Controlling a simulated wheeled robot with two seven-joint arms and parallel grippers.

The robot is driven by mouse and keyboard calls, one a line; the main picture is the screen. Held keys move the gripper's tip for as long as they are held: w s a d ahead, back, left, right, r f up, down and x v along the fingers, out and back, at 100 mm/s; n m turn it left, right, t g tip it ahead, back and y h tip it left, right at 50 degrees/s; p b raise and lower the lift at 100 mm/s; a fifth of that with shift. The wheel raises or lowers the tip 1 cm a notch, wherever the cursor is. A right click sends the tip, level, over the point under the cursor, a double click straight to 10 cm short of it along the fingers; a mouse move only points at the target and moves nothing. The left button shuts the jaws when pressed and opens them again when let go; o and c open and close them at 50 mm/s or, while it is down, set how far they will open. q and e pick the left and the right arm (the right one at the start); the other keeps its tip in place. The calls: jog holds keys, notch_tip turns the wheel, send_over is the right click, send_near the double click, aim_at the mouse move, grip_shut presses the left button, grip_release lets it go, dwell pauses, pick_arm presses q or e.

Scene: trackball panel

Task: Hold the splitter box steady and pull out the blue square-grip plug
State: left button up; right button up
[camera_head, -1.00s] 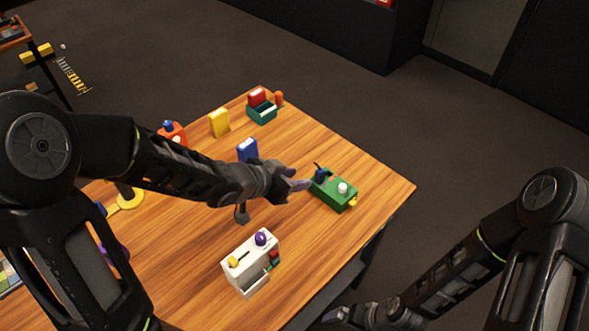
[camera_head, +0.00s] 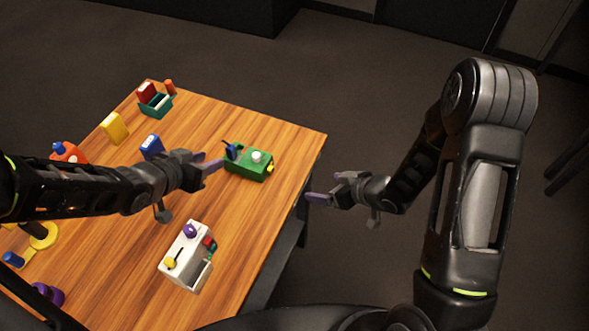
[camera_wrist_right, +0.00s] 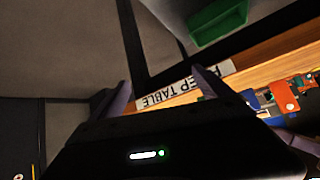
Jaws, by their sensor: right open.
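The green splitter box (camera_head: 245,166) sits near the table's far right edge, with a white round knob on top and a yellow piece at its right end. The blue plug (camera_head: 232,152) stands at the box's left end, beside a thin dark upright piece. My left gripper (camera_head: 214,166) is at the left end of the box, close to the plug. Whether its fingers touch the box or are open cannot be told. My right gripper (camera_head: 326,188) is open and empty, off the table's right edge. Its fingers also show in the right wrist view (camera_wrist_right: 163,90).
A white panel box (camera_head: 187,262) with a purple ball stands at the front. A blue block (camera_head: 151,146), yellow block (camera_head: 115,128) and dark green tray (camera_head: 157,109) stand farther back. A lettered label (camera_wrist_right: 180,90) is on the table edge. Bare wood lies right of the white box.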

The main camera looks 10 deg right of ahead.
notch_tip(320, 180, up, 3)
jog(key=w+n+y, duration=0.1)
jog(key=w+n, duration=0.1)
jog(key=n+y, duration=0.3)
jog(key=y, duration=0.1)
send_near(273, 169)
jog(key=shift+w+a+f, duration=0.7)
jog(key=shift+w+f, duration=0.2)
jog(key=shift+w, duration=0.1)
jog(key=shift+s+a+r+n+y, duration=0.1)
jog(key=shift+a+r+n+y, duration=0.1)
jog(key=shift+a+n+y, duration=0.15)
jog(key=shift+x, duration=3.95)
jog(key=shift+c, duration=0.6)
